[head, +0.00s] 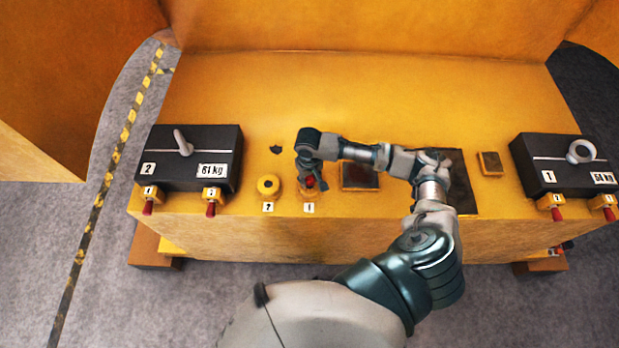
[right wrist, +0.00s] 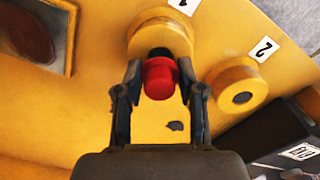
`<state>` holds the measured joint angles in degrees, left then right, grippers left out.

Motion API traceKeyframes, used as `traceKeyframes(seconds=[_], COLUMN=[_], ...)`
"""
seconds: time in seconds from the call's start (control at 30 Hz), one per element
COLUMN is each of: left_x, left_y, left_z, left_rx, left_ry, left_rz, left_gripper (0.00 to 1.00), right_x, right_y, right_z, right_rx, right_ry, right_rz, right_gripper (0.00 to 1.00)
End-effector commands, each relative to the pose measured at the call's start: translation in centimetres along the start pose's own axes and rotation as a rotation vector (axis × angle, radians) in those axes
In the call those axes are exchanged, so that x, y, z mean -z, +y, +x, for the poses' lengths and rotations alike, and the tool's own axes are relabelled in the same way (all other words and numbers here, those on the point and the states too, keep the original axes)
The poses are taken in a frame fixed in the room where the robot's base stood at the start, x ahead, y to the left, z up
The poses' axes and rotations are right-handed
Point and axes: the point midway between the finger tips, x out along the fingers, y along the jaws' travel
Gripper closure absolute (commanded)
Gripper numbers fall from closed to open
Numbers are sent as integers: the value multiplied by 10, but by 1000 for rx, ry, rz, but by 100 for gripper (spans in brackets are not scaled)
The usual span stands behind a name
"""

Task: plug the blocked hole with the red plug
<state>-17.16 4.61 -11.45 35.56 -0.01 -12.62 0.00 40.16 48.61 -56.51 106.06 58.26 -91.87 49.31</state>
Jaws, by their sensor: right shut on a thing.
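My right gripper (head: 309,180) is shut on the red plug (right wrist: 160,78), which shows between its two fingers in the right wrist view. The plug is a short red cylinder with a dark part beyond it. It lines up over the lower edge of the round yellow boss (right wrist: 152,27) labelled 1; whether it touches or enters a hole there I cannot tell. The boss labelled 2 (head: 268,185) is beside it, with a dark round centre that also shows in the right wrist view (right wrist: 243,97). Which hole is blocked is not clear. My left gripper is not in view.
A black 61 kg block (head: 187,158) stands left and another black block (head: 565,165) right, with red-tipped yellow clamps at their fronts. Dark square recesses (head: 360,176) lie beside the bosses. A small dark opening (head: 276,150) is behind boss 2. High yellow walls enclose the back.

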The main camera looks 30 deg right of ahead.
Motion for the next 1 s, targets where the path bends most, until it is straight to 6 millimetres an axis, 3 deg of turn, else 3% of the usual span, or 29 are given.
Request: traceKeyframes(seconds=[0.63,1.0], left_x=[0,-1], left_y=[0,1], left_z=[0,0], left_rx=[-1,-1], left_ry=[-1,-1], left_rz=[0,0], left_gripper=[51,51], right_x=[0,0], right_y=[0,0], right_z=[16,6], right_rx=[1,1], right_ry=[-1,1], right_rz=[0,0], right_gripper=[85,85])
